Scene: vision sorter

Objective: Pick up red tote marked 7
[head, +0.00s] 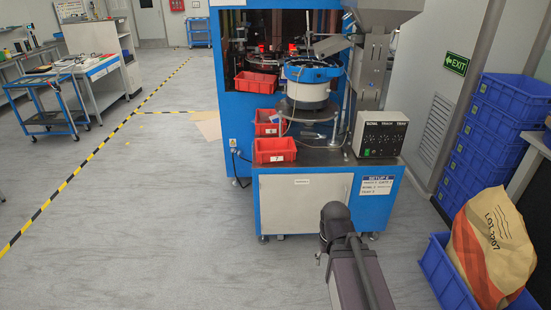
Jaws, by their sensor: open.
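A red tote (275,149) sits at the front left corner of the blue machine's worktop. A small white label on its front bears a mark that looks like a 7. A second red tote (268,117) stands just behind it, partly hidden, with a light label on it. A third red tote (256,82) is higher up at the machine's opening. Its mark is too small to read. My arm reaches up from the bottom, in front of the machine and to the right of the front tote. My gripper cannot be seen.
A white feeder bowl with a blue rim (312,83) and a control box (380,134) stand right of the totes. Blue crates (495,115) and a sack (493,248) in a blue bin are at right. The floor left of the machine is open. A blue cart (45,108) stands far left.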

